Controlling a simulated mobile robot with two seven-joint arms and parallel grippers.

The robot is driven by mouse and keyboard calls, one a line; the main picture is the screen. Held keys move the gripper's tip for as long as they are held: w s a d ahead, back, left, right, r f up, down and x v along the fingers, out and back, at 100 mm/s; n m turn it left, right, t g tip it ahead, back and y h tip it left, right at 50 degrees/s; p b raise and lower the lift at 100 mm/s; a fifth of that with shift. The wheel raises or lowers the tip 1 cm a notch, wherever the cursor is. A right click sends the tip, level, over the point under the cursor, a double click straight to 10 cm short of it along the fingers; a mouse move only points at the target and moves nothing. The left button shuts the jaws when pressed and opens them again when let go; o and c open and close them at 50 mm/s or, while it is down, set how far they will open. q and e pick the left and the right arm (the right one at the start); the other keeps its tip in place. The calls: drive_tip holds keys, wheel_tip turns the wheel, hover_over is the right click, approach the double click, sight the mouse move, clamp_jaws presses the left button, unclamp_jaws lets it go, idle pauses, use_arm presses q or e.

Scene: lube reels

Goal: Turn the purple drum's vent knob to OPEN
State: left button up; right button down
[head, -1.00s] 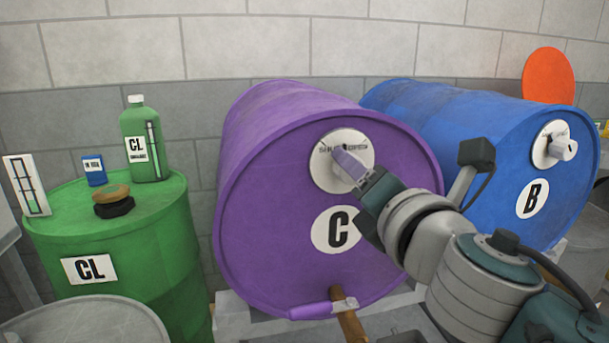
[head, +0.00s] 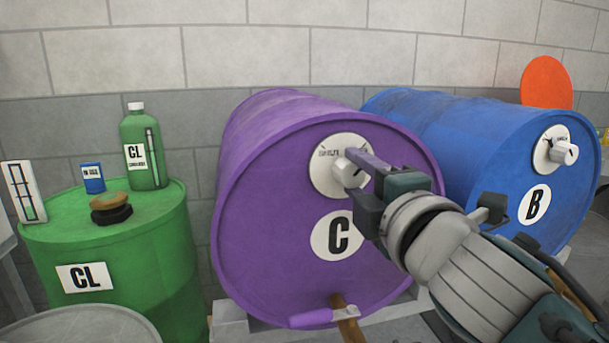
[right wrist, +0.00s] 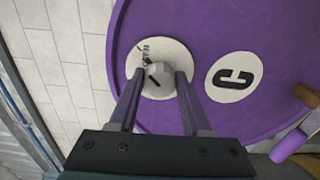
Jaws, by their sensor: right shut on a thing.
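The purple drum (head: 270,220) lies on its side with its lettered end, marked C, towards me. Its vent knob (head: 346,172) is pale grey and sits on a round white dial (head: 325,183). SHUT is readable at the dial's left; the lettering at the right is partly hidden by my finger. My right gripper (head: 358,166) is at the knob. In the right wrist view the knob (right wrist: 158,74) stands between the two purple fingers, which are shut on it. A dark mark shows on the knob, but I cannot tell its exact setting. My left gripper is not in view.
The blue drum B (head: 450,125) lies close on the right, with its own knob (head: 564,153). A green drum (head: 110,235) stands on the left, carrying a green bottle (head: 142,170) and small items. A purple-handled tap (head: 318,317) sticks out low on the purple drum.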

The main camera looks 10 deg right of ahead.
drive_tip(key=shift+m, duration=0.3)
drive_tip(key=shift+c, duration=1.8)
unclamp_jaws()
drive_tip(key=s, duration=1)
drive_tip(key=shift+d, duration=0.15)
